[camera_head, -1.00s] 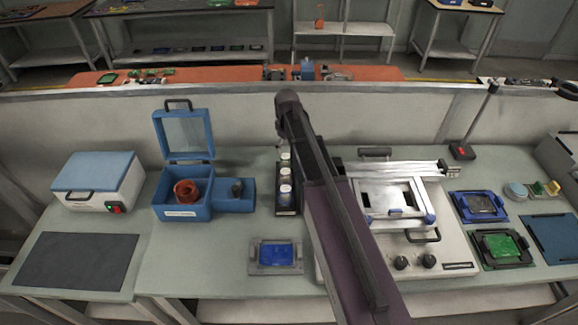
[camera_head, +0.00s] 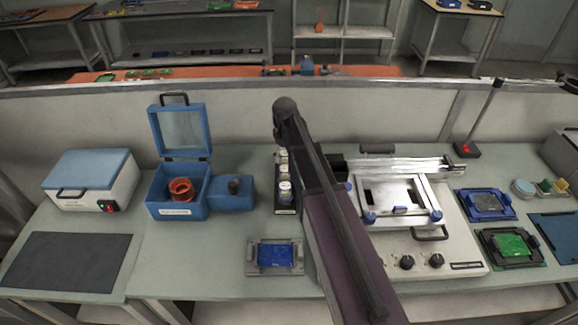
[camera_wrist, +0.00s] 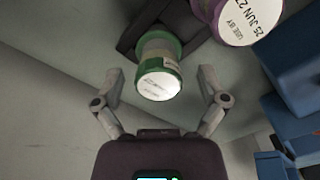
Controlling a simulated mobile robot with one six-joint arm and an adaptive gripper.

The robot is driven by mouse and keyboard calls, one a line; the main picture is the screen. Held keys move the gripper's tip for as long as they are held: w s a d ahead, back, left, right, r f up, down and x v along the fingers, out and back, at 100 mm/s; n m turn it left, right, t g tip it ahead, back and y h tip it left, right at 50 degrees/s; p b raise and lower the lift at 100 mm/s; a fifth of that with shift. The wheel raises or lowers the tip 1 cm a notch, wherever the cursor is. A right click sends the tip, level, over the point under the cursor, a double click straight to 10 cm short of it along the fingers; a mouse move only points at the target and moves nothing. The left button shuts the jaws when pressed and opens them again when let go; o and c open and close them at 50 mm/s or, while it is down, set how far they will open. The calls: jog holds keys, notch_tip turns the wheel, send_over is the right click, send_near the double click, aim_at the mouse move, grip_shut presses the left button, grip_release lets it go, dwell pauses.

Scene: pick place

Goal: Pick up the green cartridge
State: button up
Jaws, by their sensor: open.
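The green cartridge (camera_wrist: 160,68) is a short cylinder with green bands and a pale end face, at the upper middle of the wrist view. My gripper (camera_wrist: 160,78) is open, with one finger on each side of the cartridge and visible gaps between. I cannot tell how far the fingers reach along its depth. A purple-rimmed cartridge (camera_wrist: 240,18) with a printed "use by" label stands to its right. In the head view a dark rack (camera_head: 286,209) of jars stands left of my arm; my gripper and the green cartridge cannot be made out there.
A blue box with a raised lid (camera_head: 180,205) stands left of the rack. A grey tray with a blue insert (camera_head: 275,257) lies in front. A white machine (camera_head: 455,235) stands right of my arm. A blue body (camera_wrist: 295,60) borders the wrist view's right side.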

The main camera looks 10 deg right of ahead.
dwell(0.6)
grip_shut()
